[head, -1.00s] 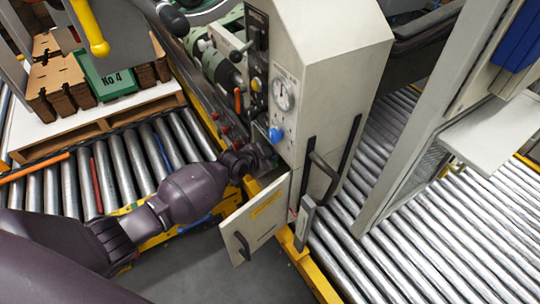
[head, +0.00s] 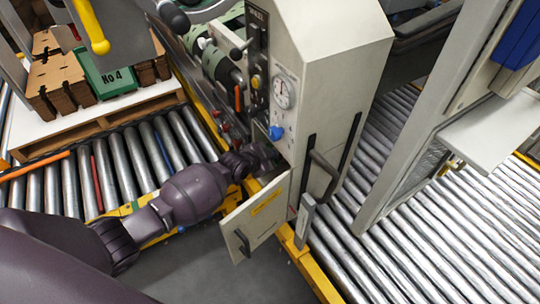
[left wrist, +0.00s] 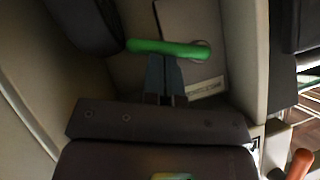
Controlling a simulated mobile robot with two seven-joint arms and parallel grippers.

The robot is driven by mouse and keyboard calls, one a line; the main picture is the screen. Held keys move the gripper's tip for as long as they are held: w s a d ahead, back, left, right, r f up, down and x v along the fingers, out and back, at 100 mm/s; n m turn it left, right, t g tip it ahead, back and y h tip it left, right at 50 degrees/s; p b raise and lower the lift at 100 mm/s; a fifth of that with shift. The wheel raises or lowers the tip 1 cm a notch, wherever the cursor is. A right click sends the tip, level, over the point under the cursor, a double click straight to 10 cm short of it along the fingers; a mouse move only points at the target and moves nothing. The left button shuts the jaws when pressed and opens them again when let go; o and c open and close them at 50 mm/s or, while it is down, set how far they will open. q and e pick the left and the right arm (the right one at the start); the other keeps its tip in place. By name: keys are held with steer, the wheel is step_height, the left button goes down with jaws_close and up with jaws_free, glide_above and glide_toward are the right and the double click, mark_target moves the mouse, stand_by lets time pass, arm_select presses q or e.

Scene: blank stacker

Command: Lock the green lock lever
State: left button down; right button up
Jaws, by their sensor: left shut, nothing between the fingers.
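The green lock lever (left wrist: 168,48) lies roughly across the picture in the left wrist view, inside a pale compartment. My left gripper (left wrist: 166,68) is shut and empty, its fingertips at the lever's lower edge; I cannot tell whether they touch it. In the head view my left gripper (head: 268,156) reaches into the opening low on the beige cabinet (head: 325,65), beside the open door. The lever is hidden there, and the gripper's tips are hard to see. My right gripper is not in view.
The cabinet's open door (head: 257,212) hangs just below and in front of my arm. A blue knob (head: 276,132) and a gauge (head: 283,93) sit above the opening. Roller conveyors (head: 125,165) lie to the left and right. An orange handle (left wrist: 299,165) shows at lower right.

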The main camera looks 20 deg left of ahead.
arm_select(q)
steer(key=shift+f, duration=0.3)
steer(key=shift+m+t+y, duration=0.4)
steer(key=shift+m, duration=0.2)
steer(key=shift+w+a+f+b, duration=0.2)
steer(key=shift+a+f, duration=0.1)
steer(key=shift+f, duration=0.5)
steer(key=shift+w+a+f+b, duration=0.2)
steer(key=shift+w+a+f, duration=0.05)
steer(key=shift+f, duration=0.5)
steer(key=shift+w+a+f+b, duration=0.2)
steer(key=shift+a+f, duration=0.1)
steer(key=shift+f, duration=0.5)
steer(key=shift+w+a, duration=0.1)
